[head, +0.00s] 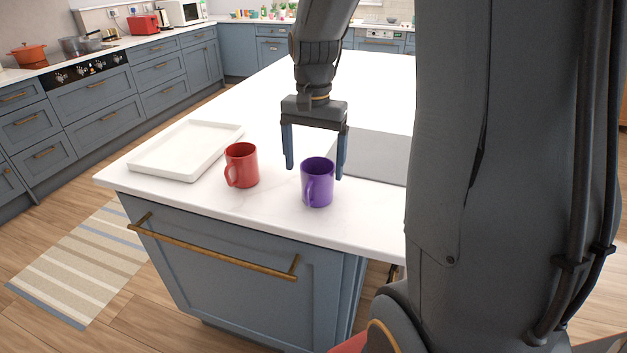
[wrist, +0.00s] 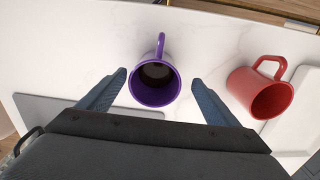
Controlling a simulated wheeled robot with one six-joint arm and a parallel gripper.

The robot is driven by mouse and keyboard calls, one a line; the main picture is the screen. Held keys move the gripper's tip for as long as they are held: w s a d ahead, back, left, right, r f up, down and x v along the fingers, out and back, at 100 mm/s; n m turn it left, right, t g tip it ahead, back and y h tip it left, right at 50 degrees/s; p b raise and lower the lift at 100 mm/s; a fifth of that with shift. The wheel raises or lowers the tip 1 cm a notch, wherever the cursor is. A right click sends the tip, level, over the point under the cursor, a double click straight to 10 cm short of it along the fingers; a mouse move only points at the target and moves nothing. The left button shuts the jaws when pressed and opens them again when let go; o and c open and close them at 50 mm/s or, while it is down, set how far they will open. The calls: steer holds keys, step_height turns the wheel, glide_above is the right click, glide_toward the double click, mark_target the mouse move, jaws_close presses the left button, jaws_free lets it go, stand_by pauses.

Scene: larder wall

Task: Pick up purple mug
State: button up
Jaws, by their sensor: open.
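The purple mug (head: 318,184) stands upright on the white island top near its front edge, its handle toward the front. In the wrist view the purple mug (wrist: 156,82) shows from above, between and just beyond my fingertips, with its dark inside visible. My gripper (head: 314,172) points down, open and empty, above and a little behind the mug. In the wrist view the open fingers of my gripper (wrist: 158,82) lie on either side of the mug, apart from it.
A red mug (head: 242,165) stands left of the purple mug. A white tray (head: 180,172) lies further left. A flat grey panel (head: 375,158) lies on the counter behind and to the right. The countertop's front edge is close to the purple mug.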

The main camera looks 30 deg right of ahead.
mark_target(317, 182)
steer(key=f, duration=0.2)
steer(key=f+p, duration=0.1)
steer(key=f, duration=0.2)
steer(key=shift+s+d+f, duration=0.2)
steer(key=shift+d+f, duration=0.2)
steer(key=shift+c, duration=0.4)
steer(key=c, duration=1.4)
steer(key=shift+r, duration=0.25)
